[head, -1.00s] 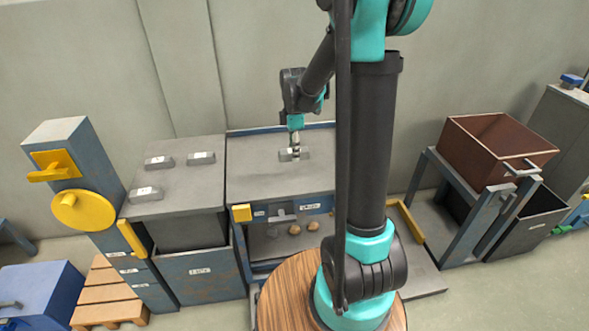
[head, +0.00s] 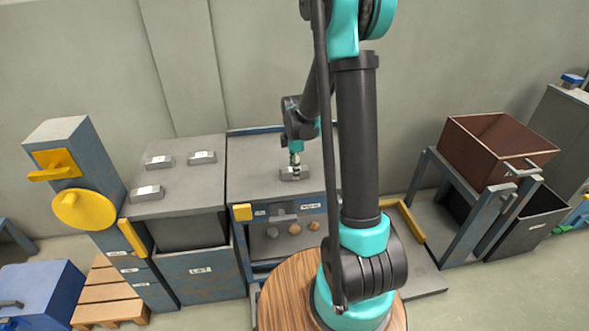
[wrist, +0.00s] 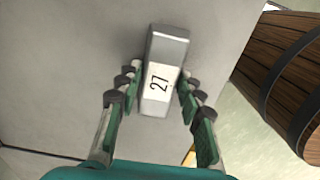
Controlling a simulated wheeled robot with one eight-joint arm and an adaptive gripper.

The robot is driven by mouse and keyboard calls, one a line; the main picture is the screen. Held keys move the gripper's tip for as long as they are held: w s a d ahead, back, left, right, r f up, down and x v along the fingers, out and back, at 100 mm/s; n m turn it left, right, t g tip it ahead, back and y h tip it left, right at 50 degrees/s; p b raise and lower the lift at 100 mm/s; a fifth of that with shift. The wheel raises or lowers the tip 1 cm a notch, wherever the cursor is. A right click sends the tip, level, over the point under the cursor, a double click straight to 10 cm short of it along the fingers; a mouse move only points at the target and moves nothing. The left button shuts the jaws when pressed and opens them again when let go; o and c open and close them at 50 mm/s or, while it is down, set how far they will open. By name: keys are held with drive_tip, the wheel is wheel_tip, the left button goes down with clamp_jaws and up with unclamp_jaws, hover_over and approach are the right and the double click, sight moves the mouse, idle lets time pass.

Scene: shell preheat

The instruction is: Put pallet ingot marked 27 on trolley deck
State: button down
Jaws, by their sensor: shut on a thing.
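The ingot marked 27 (wrist: 165,71) is a grey bar with a white label, between my fingers in the wrist view. In the head view the ingot (head: 294,174) is at or just above the grey top of the middle bench (head: 255,165). My gripper (head: 295,166) points down and is shut on this ingot; the fingers (wrist: 150,95) flank its long sides in the wrist view. I cannot tell whether the ingot touches the surface. A low grey platform with a yellow bar (head: 412,222) shows right of my arm, partly hidden; I cannot tell if it is the trolley deck.
Several grey labelled ingots, such as one ingot (head: 148,192), lie on the left cabinet top (head: 180,203). A yellow-fitted post (head: 75,175) stands left. A brown bin on a stand (head: 490,150) is right. A wooden barrel (wrist: 285,80) is near the gripper in the wrist view.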

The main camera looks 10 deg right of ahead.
drive_tip(key=shift+f, duration=0.1)
drive_tip(key=c, duration=1)
unclamp_jaws()
wheel_tip(320, 180, up, 12)
drive_tip(key=s+d+f+m+t, duration=0.1)
drive_tip(key=s+f+m, duration=0.1)
drive_tip(key=s+m, duration=0.4)
drive_tip(key=s+d+f+m+t, duration=0.1)
drive_tip(key=s+f+m, duration=0.1)
drive_tip(key=s+m, duration=0.4)
drive_tip(key=s+d+f+m+t, duration=0.2)
drive_tip(key=s+m, duration=0.4)
drive_tip(key=s, duration=0.3)
drive_tip(key=shift+s, duration=0.3)
